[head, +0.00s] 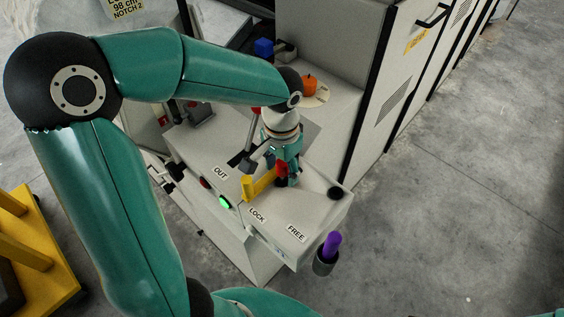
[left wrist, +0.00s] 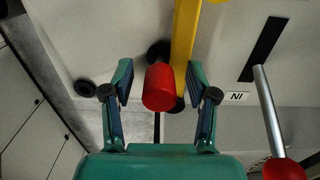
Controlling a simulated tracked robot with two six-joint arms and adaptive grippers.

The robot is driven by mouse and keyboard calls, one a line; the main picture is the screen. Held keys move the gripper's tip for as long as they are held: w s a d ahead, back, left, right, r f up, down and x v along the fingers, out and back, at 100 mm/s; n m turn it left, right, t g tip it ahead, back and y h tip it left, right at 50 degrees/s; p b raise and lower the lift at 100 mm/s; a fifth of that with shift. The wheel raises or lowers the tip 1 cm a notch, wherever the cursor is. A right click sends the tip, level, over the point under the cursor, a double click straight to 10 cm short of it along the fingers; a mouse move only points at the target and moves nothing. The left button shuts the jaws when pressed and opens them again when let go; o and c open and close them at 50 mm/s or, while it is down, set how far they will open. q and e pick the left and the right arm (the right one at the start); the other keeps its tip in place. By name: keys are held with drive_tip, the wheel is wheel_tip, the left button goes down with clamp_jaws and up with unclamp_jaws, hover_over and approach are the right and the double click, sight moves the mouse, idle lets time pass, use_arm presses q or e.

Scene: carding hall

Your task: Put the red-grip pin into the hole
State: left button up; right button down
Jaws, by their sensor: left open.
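The red-grip pin (left wrist: 159,88) shows in the left wrist view as a short red cylinder. It also shows in the head view (head: 282,168), partly hidden by the gripper. My left gripper (left wrist: 160,75) is open, with one finger on each side of the red grip and gaps between. In the head view the left gripper (head: 286,179) is low over the white panel, beside a yellow bar (head: 258,187). In the left wrist view, dark round spots (left wrist: 85,88) lie on the panel; whether each is a hole, I cannot tell. My right gripper is not in view.
The white panel (head: 312,215) carries OUT, LOCK and FREE labels and a lit green button (head: 225,202). A holder with a purple item (head: 331,244) hangs at its front corner. A red-knobbed lever (left wrist: 285,169) stands right in the left wrist view. Cabinets (head: 385,95) stand behind.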

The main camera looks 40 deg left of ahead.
use_arm(q)
wheel_tip(320, 180, up, 12)
drive_tip(key=shift+f, duration=0.1)
idle(0.4)
idle(0.4)
